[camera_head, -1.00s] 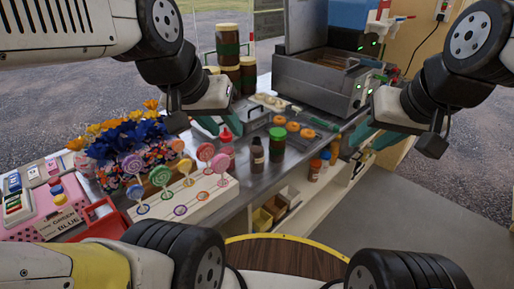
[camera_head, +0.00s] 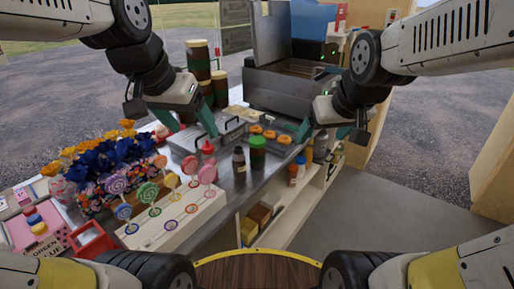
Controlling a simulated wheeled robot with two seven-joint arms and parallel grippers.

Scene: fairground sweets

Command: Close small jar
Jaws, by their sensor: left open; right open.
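A small dark jar with a green top (camera_head: 258,152) stands upright near the front edge of the metal counter. I cannot tell whether its lid is fully seated. My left gripper (camera_head: 188,125) is open, teal fingers apart, above the counter to the left of the jar and further back. My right gripper (camera_head: 324,134) is open and empty, to the right of the jar, past the doughnuts. Neither gripper touches the jar.
A dark bottle (camera_head: 239,164) and a red-capped bottle (camera_head: 208,155) stand left of the jar. Doughnuts (camera_head: 270,134) lie behind it. A fryer (camera_head: 285,92), stacked large jars (camera_head: 200,64) and a lollipop stand (camera_head: 173,221) surround the counter. Shelf bottles (camera_head: 294,172) stand lower right.

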